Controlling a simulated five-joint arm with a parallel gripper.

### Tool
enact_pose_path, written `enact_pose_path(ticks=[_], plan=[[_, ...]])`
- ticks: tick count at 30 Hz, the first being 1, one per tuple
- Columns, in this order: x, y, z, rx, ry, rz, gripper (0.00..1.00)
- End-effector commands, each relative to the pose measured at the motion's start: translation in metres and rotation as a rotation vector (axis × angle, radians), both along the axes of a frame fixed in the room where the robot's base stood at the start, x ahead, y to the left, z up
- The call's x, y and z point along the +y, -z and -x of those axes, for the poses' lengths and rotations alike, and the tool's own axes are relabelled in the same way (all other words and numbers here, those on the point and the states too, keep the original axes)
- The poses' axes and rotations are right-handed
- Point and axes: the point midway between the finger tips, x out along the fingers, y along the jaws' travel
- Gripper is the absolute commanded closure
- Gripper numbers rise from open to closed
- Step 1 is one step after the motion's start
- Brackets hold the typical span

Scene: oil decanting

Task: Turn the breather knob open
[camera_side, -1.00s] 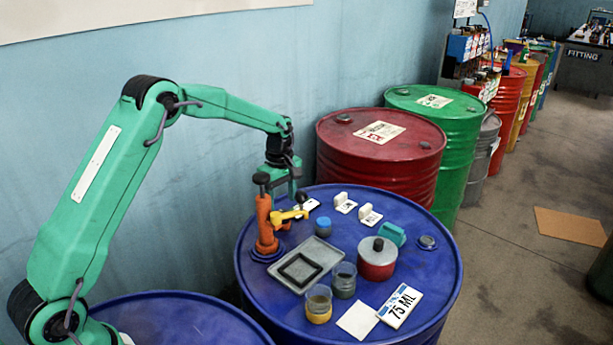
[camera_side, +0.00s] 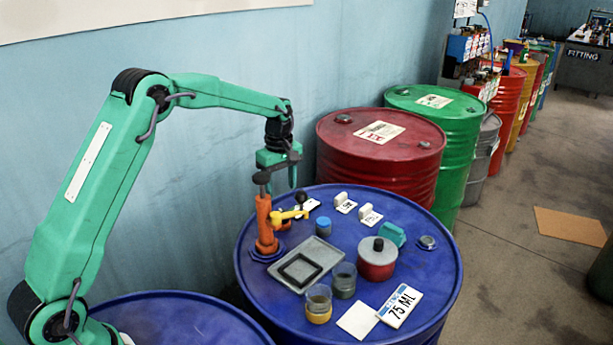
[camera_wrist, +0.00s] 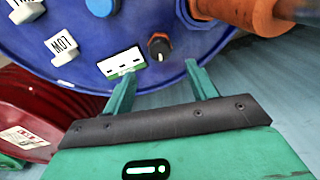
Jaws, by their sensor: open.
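In the wrist view the breather knob (camera_wrist: 159,46) is a small black knob with an orange-red ring and a white mark, on the blue drum top (camera_wrist: 85,82). A white label card (camera_wrist: 121,62) with short dashes lies beside it. My gripper (camera_wrist: 161,70) is open and empty, its two green fingers apart, with the knob in the picture just beyond the gap between the tips. In the side view my gripper (camera_side: 292,183) hangs above the back edge of the drum top (camera_side: 430,290). The knob is hard to make out there, near the yellow lever.
An orange post (camera_side: 265,222) with a yellow lever (camera_side: 288,215) and black ball stands close to my gripper. A blue-capped container (camera_side: 323,226), grey tray (camera_side: 300,268), two cups, a red lidded pot (camera_side: 376,262) and white label stands share the drum top. A red drum (camera_side: 375,165) stands behind.

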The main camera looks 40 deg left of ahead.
Motion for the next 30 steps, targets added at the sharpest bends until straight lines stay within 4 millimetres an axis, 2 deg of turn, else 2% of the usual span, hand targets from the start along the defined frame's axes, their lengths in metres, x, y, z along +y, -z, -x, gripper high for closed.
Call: enact_pose_path(ticks=[6, 12, 22, 30], plan=[[0.000, 0.005, 0.000, 0.001, 0.192, 0.001, 0.43], [-0.001, 0.007, 0.000, 0.001, 0.302, 0.000, 0.43], [-0.001, 0.013, 0.000, 0.000, 0.309, 0.000, 0.43], [-0.001, 0.040, 0.001, 0.003, 0.308, 0.002, 0.43]])
